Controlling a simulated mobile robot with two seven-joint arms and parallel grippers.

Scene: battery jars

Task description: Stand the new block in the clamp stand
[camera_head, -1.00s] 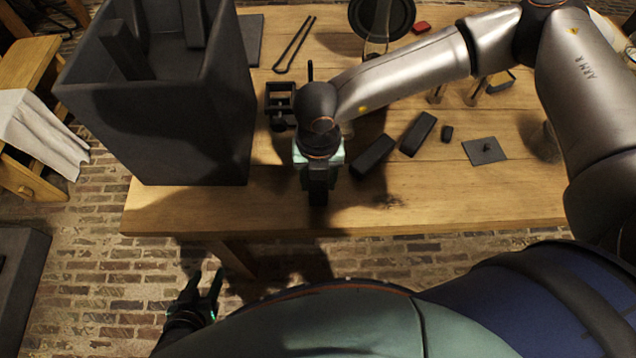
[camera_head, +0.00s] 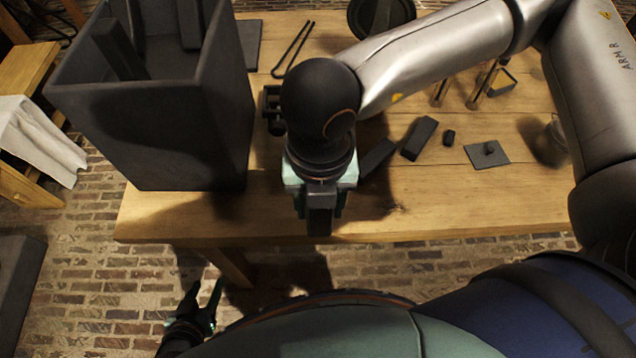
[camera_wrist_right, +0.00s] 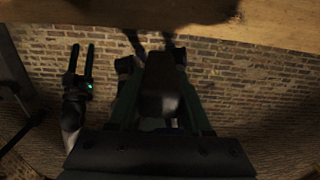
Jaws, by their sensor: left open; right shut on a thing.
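My right gripper (camera_head: 319,212) is shut on a dark block (camera_wrist_right: 160,88), which shows between the fingers in the right wrist view. In the head view my wrist hides most of that block, and the gripper hangs over the table's front edge. A small black frame-like stand (camera_head: 272,108), which looks like the clamp stand, is on the table behind my wrist, partly hidden by it. Two more dark blocks lie on the table, one in full view (camera_head: 419,138) and one partly hidden (camera_head: 378,157). My left gripper (camera_head: 205,294) is open and empty, low in front of the table; it also shows in the right wrist view (camera_wrist_right: 82,57).
A big open dark jar (camera_head: 190,140) with upright slabs inside stands at the table's left. The front right tabletop (camera_head: 480,205) is clear.

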